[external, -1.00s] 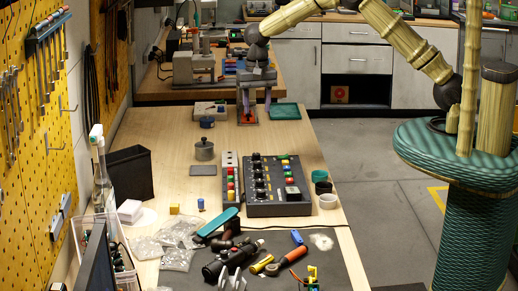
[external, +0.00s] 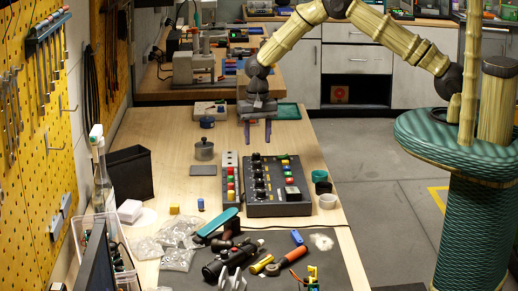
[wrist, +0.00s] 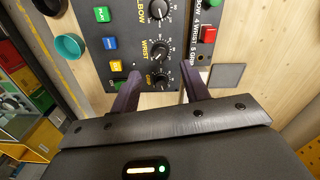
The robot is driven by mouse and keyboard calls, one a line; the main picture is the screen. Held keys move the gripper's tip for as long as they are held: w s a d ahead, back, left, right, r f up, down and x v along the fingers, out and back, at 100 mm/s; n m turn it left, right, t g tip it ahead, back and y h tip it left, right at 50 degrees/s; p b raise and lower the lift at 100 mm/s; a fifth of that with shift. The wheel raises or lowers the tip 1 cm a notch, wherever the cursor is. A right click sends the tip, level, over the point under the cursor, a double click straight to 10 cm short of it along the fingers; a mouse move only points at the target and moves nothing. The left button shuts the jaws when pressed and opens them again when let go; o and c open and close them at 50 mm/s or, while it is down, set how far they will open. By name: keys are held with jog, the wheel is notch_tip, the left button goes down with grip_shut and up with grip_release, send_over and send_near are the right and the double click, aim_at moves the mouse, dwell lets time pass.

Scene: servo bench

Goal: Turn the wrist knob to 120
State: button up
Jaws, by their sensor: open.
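The dark control box (external: 278,207) lies on the wooden bench with a column of black knobs on its left side. In the wrist view the wrist knob (wrist: 160,51) sits beside its WRIST label, between the elbow knob (wrist: 158,10) and the grip knob (wrist: 160,82). Its pointer is too small to read. My gripper (external: 257,131) is open and empty, just beyond the far edge of the box. In the wrist view its fingertips (wrist: 162,76) appear on either side of the grip knob; their height above the panel is unclear.
Coloured buttons (wrist: 110,43) sit beside the knobs. A narrower button box (external: 230,160) stands close to the left of the control box. Several cups (external: 327,201) stand at the bench's right edge. Tools crowd the near mat.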

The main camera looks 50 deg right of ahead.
aim_at(257, 162)
notch_tip(257, 162, down, 8)
jog(key=shift+r+p, duration=0.1)
jog(key=shift+p, duration=1.15)
jog(key=c, duration=1)
jog(key=shift+n+b, duration=0.5)
jog(key=shift+b, duration=0.15)
jog(key=n+b, duration=0.2)
jog(key=b, duration=0.1)
jog(key=n+b, duration=0.4)
jog(key=n, duration=0.1)
jog(key=shift+d+n, duration=0.1)
jog(key=shift+n, duration=0.3)
jog(key=n+b, duration=0.2)
jog(key=n, duration=0.2)
jog(key=shift+w+n, duration=0.1)
jog(key=shift+n, duration=0.2)
jog(key=n, duration=0.4)
jog(key=shift+r+b, duration=0.1)
jog(key=shift+b, duration=0.3)
jog(key=shift+n, duration=0.3)
